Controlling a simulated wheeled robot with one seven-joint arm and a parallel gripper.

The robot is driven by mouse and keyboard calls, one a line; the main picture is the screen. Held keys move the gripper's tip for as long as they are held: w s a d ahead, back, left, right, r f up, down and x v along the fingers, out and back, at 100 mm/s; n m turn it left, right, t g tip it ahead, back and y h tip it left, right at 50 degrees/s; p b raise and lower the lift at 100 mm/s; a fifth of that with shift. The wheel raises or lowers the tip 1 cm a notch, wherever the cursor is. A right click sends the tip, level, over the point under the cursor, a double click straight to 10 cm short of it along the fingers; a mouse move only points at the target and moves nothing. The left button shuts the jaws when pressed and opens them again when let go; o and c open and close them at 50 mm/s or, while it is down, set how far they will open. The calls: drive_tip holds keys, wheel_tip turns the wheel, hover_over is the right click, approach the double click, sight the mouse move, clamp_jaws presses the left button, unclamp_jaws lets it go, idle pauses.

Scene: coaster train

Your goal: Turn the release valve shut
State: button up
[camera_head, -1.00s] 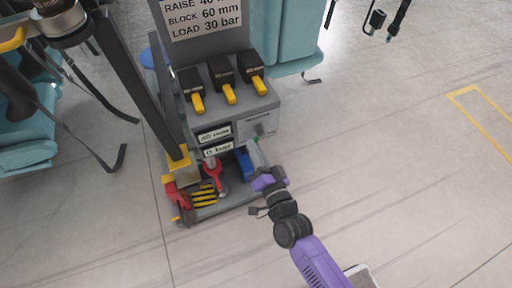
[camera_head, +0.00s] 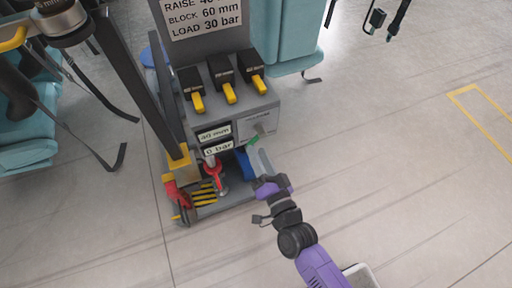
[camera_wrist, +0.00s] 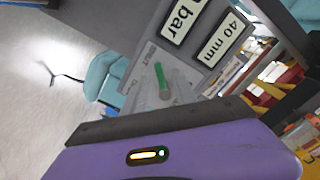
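The release valve (camera_head: 253,140) is a small green lever on a grey knob, on the sloped grey panel at the right of the jack station. It also shows in the wrist view (camera_wrist: 160,76), its green lever pointing away from a grey pivot. My gripper (camera_head: 264,161) is just below and to the right of the lever, with a visible gap in the head view. Its pale fingers show edge-on there, so their opening is unclear.
Readouts show 40 mm (camera_head: 214,133) and 0 bar (camera_head: 218,147). Three black switches with yellow levers (camera_head: 229,92) sit above the panel. A red-handled part (camera_head: 213,172) and a blue part (camera_head: 243,163) stand below. Teal seats (camera_head: 290,40) are behind; the right floor is clear.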

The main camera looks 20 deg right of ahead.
drive_tip(key=s, duration=0.5)
drive_tip(key=shift+s, duration=0.1)
idle(0.4)
